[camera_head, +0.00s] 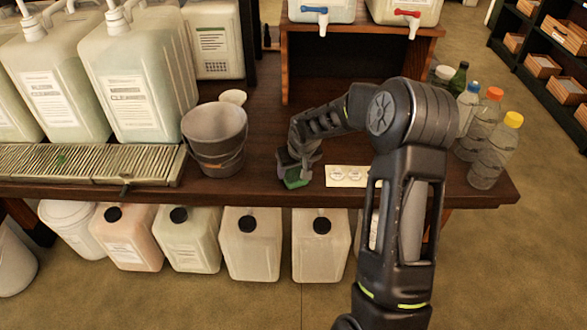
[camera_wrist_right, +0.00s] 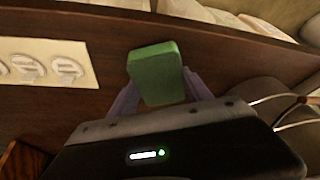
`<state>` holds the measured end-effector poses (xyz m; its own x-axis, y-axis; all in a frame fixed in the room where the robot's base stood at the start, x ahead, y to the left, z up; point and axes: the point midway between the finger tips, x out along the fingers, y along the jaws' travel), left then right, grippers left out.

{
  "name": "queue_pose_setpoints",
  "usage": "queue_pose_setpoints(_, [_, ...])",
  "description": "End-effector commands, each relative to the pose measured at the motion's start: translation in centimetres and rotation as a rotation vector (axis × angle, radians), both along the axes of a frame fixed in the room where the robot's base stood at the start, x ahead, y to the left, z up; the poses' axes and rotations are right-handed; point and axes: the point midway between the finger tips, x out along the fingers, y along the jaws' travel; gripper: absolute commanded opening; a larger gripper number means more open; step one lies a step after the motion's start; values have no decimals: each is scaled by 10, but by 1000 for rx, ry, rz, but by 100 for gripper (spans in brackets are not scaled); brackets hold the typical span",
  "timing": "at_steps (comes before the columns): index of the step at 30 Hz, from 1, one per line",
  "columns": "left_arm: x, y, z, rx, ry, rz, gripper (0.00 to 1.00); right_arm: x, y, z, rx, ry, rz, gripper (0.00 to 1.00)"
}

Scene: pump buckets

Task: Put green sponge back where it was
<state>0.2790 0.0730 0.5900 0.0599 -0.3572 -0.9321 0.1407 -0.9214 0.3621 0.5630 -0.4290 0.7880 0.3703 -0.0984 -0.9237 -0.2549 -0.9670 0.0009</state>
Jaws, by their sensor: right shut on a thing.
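The green sponge (camera_head: 296,181) is at the front part of the dark wooden table (camera_head: 262,150), between the grey bucket and a pale card. My right gripper (camera_head: 297,172) points down at it and is shut on it. In the right wrist view the sponge (camera_wrist_right: 157,74) sits between the two fingers of the right gripper (camera_wrist_right: 160,90), with the brown table behind it. I cannot tell whether the sponge touches the tabletop. My left gripper is not in view.
A grey bucket (camera_head: 215,138) stands left of the sponge. A pale card (camera_head: 348,176) lies to its right. Capped bottles (camera_head: 492,155) stand at the table's right end. Large jugs (camera_head: 135,80) and a slatted drip tray (camera_head: 90,165) fill the left. Several jugs (camera_head: 250,245) stand below the front edge.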

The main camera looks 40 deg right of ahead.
Motion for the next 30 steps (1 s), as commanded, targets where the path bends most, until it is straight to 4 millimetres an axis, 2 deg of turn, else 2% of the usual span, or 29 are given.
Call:
queue_pose_setpoints(3, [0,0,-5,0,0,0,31,0,0,-4,0,0,0,6])
queue_pose_setpoints(4, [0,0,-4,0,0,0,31,0,0,-4,0,0,0,58])
queue_pose_setpoints(11, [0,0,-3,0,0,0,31,0,0,-3,0,0,0,77])
queue_pose_setpoints(19, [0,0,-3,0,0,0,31,0,0,-2,0,0,0,79])
queue_pose_setpoints(24, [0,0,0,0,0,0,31,-1,0,5,0,-1,0,79])
queue_pose_setpoints(30, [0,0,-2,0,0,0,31,-12,3,33,-2,-4,0,79])
